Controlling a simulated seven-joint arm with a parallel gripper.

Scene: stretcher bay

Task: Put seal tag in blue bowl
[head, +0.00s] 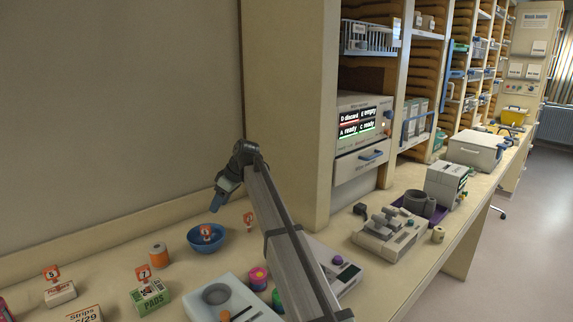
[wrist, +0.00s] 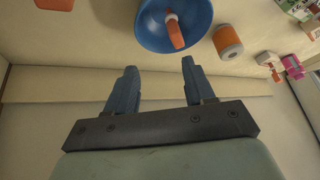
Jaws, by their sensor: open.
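The blue bowl (head: 196,243) stands on the counter near the wall; it also shows in the wrist view (wrist: 150,35). An orange tag (head: 206,231) with a pale part shows within the bowl's outline, and in the wrist view the orange tag (wrist: 175,33) appears to lie inside the bowl, leaning toward its rim. I take it for the seal tag, but its print is too small to read. My gripper (head: 216,207) is above the bowl, toward the wall. In the wrist view my gripper (wrist: 160,65) has its fingers apart with nothing between them, clear of the tag.
An orange spool (head: 159,255) stands left of the bowl. Another orange tag (head: 248,219) stands to its right. A green pads box (head: 150,297) and a small white box (head: 60,293) are at the front left. A pale tray (head: 200,305) and a tall cabinet (head: 290,100) flank my arm.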

